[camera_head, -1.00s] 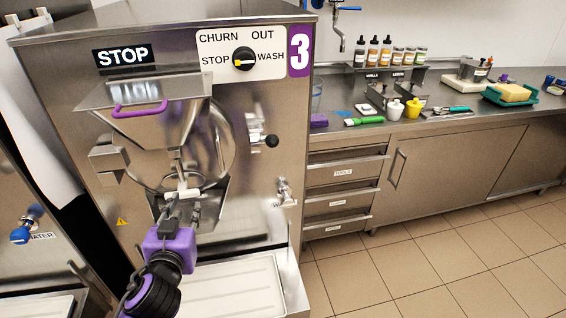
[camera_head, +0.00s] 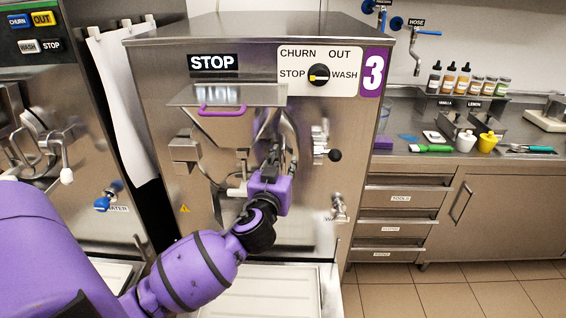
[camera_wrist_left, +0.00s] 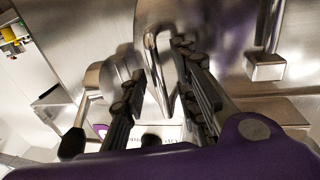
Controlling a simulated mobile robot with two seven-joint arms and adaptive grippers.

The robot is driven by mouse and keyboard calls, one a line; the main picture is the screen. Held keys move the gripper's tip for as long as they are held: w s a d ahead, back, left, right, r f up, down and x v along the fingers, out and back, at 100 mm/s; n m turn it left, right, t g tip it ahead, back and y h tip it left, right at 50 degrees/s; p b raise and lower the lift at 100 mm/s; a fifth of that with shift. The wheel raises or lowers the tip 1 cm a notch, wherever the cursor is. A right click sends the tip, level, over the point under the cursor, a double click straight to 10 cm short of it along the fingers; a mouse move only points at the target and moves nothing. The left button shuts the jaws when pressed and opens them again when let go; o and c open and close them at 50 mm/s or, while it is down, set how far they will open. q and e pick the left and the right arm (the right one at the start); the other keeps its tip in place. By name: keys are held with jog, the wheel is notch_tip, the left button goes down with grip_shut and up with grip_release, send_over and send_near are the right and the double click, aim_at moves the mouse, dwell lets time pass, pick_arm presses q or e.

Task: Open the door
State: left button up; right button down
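The steel door (camera_head: 286,128) of batch freezer 3 (camera_head: 160,110) is partly hidden by its hopper (camera_head: 240,122) and my arm; it looks closed against the front. A latch with a black knob (camera_head: 334,155) sits right of the door. My left gripper (camera_head: 276,158) is in front of the door's right part, right of the white-handled outlet (camera_head: 236,192). In the left wrist view its fingers (camera_wrist_left: 160,78) are spread, with a bent steel bar (camera_wrist_left: 156,75) between them; I cannot tell whether they touch it. My right gripper is out of view.
A selector knob (camera_head: 319,75) and a small tap (camera_head: 338,207) are on the same front. A white drip tray (camera_head: 265,290) lies below. Another freezer (camera_head: 70,100) stands at left. A counter with drawers (camera_head: 402,200) adjoins at right, with open floor (camera_head: 480,290) before it.

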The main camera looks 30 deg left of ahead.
pick_arm(q)
grip_shut()
dwell(0.5)
